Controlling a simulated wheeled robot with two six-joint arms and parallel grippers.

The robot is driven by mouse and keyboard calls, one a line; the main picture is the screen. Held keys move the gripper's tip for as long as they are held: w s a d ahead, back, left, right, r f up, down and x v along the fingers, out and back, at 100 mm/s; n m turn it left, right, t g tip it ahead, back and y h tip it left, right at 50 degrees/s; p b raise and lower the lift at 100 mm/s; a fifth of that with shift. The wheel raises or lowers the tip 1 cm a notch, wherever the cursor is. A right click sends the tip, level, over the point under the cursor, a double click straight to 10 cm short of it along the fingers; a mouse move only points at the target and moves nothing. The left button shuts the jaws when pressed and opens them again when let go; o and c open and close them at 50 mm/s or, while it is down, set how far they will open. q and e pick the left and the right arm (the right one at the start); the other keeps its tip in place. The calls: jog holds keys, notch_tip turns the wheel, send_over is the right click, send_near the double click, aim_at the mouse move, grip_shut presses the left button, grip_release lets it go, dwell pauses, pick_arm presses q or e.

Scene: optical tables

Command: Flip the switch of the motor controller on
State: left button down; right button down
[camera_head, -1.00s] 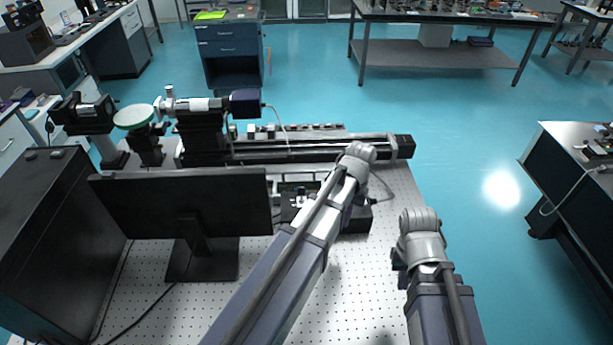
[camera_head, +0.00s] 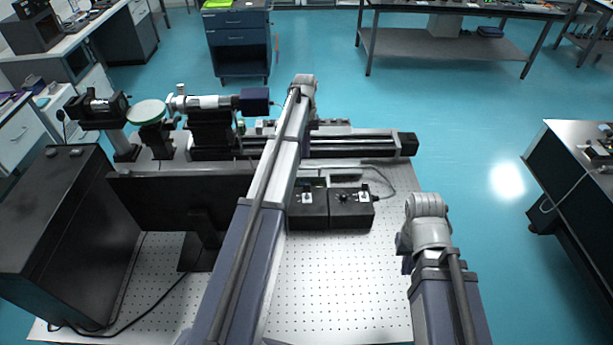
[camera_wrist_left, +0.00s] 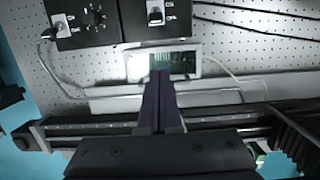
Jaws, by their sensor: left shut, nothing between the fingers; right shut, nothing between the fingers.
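Two black control boxes stand side by side on the perforated table. The right box (camera_head: 351,214) has a knob and a white-plated switch; the left box (camera_head: 307,215) has a switch. I cannot tell which is the motor controller. In the left wrist view, the knob box (camera_wrist_left: 95,34) is at top left and the other box (camera_wrist_left: 140,30) beside it, its switch (camera_wrist_left: 155,15) showing. My left gripper (camera_wrist_left: 160,75) is shut and empty, apart from both boxes, over a small lit display board. My right gripper (camera_head: 405,262) is mostly hidden by its wrist at the table's right edge.
A black monitor (camera_head: 150,205) stands left of my left arm. Behind the boxes lies a long rail stage (camera_head: 350,146), with optical mounts (camera_head: 210,125) at the back left. Cables run by the boxes. The front of the perforated table (camera_head: 340,285) is clear.

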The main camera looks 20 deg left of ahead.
aim_at(307, 188)
pick_arm(q)
jog(key=f+b, duration=0.3)
jog(key=s+f+b, duration=0.1)
jog(key=f+b, duration=0.3)
jog(key=d+f+b, duration=0.1)
jog(key=f+b, duration=0.2)
jog(key=shift+s+f, duration=0.2)
jog(key=shift+s, duration=0.15)
jog(key=s+r+p, duration=0.1)
jog(key=s+d+r+p, duration=0.1)
jog(key=shift+s+d+r, duration=0.1)
jog(key=shift+s+r, duration=0.15)
jog(key=shift+s, duration=0.15)
jog(key=shift+s+d+r, duration=0.1)
jog(key=shift+s+d, duration=0.05)
jog(key=shift+s, duration=0.05)
jog(key=shift+w, duration=0.1)
